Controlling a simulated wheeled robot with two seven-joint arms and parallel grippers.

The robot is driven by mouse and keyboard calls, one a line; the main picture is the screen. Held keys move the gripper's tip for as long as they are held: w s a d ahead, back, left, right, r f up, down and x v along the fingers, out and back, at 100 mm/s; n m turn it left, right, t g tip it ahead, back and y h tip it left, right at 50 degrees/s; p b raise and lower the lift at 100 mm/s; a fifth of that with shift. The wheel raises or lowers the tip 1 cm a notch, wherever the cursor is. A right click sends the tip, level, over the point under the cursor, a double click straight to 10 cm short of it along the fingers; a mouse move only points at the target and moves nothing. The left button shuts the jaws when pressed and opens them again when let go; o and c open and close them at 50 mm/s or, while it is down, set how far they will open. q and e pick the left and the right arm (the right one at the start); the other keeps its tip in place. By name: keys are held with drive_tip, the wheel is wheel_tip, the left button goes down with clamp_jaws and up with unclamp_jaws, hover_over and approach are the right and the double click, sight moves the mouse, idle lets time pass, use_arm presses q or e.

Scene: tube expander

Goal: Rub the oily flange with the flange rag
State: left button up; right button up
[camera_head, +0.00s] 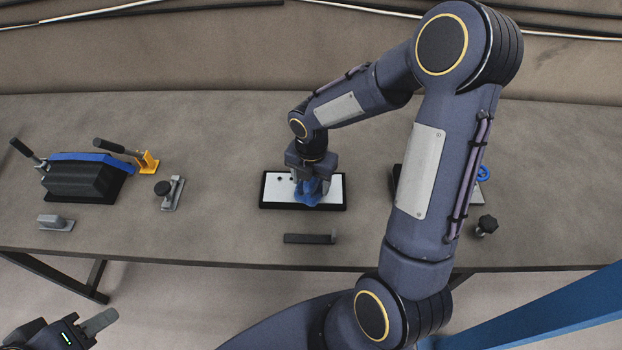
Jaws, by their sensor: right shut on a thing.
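My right gripper (310,180) points down over a white plate in a black frame (334,206) near the middle of the table. It is shut on a crumpled blue thing, which looks like the flange rag (312,196). The rag is at or just above the plate; I cannot tell if it touches. Small dark spots show on the plate to its left. I cannot clearly make out the oily flange; the rag and gripper hide part of the plate. My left gripper (98,323) is at the lower left, off the table, and only partly in view.
On the left of the table stand a black block with a blue strip (82,178), a yellow clamp (148,161) and small grey fixtures (172,192). A dark bar (309,239) lies before the plate. My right arm partly hides another tray with a blue wheel (483,173). A black knob (487,225) is nearby.

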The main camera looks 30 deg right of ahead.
use_arm(q)
drive_tip(key=shift+f+b, duration=0.6)
drive_tip(key=shift+f, duration=0.05)
use_arm(e)
drive_tip(key=shift+f, duration=0.8)
use_arm(q)
drive_tip(key=shift+r, duration=0.1)
use_arm(e)
drive_tip(key=shift+d, duration=0.1)
